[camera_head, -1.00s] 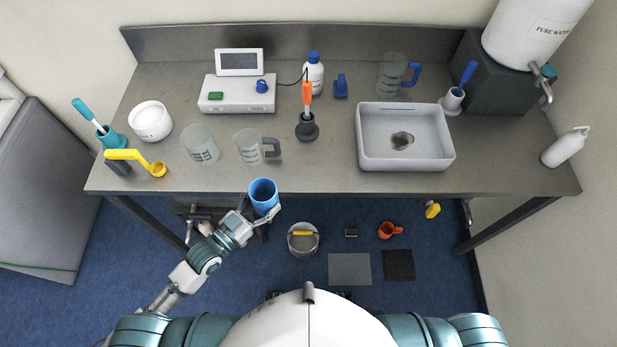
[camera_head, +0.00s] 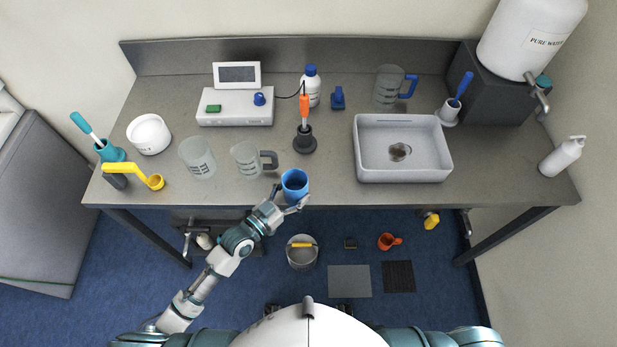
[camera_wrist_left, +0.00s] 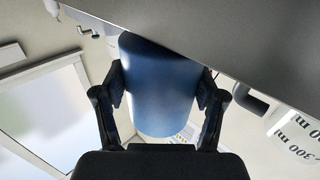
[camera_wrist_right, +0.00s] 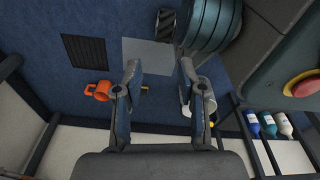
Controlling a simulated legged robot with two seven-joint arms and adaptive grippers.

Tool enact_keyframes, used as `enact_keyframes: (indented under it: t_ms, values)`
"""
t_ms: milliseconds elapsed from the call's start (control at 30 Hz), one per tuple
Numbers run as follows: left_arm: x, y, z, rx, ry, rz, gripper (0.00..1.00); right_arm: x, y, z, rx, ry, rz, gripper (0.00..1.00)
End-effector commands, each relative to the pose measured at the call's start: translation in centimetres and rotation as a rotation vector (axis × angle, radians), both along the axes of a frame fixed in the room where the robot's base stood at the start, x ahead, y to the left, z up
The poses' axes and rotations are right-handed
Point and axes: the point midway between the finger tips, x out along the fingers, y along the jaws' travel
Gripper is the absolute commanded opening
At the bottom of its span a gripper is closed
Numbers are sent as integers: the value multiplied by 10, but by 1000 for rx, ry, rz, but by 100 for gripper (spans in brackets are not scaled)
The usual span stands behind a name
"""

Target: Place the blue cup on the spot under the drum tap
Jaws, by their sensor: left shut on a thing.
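The blue cup (camera_head: 295,180) is upright at the table's front edge in the head view, held by my left gripper (camera_head: 290,197). The cup also fills the middle of the left wrist view (camera_wrist_left: 158,90), with a finger on each side. The white drum (camera_head: 528,35) labelled PURE WATER stands at the back right on a dark block (camera_head: 490,95). Its tap (camera_head: 541,88) hangs over the table's right side, far from the cup. No marked spot is distinguishable under it. My right gripper (camera_wrist_right: 158,78) shows in the right wrist view, its fingers apart and empty.
The table (camera_head: 330,185) holds a grey basin (camera_head: 400,174) between the cup and tap. A grey-handled measuring jug (camera_head: 245,160) and dark stand (camera_head: 305,142) are near the cup. Some table between basin and bottle is bare.

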Motion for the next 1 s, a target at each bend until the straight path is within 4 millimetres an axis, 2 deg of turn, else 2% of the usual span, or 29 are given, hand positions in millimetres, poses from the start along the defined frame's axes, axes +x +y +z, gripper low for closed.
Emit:
enact_keyframes:
  t_ms: [67, 233, 400, 500, 767, 967, 1000]
  values:
    - [9, -10, 2, -2, -2, -1, 22, -2, -1, -1, -1, 3, 0, 40]
    - [20, -19, 1, -3, 0, 0, 22, -4, -1, -1, -1, 4, 1, 40]
    - [39, -36, 1, -2, 1, 0, 22, -4, -1, 0, 0, 0, 0, 40]
    - [44, -41, 0, -1, -2, -1, 22, -17, -2, -6, 0, 9, 0, 40]
    - [44, -42, -2, 0, -1, -1, 22, -19, -3, -8, -1, 10, 1, 40]
    - [44, -42, -6, 0, 0, -1, 22, -12, -2, -6, 0, 6, 1, 40]
    - [44, -41, -7, 0, 0, -1, 73, -11, -2, -5, 0, 6, 1, 40]
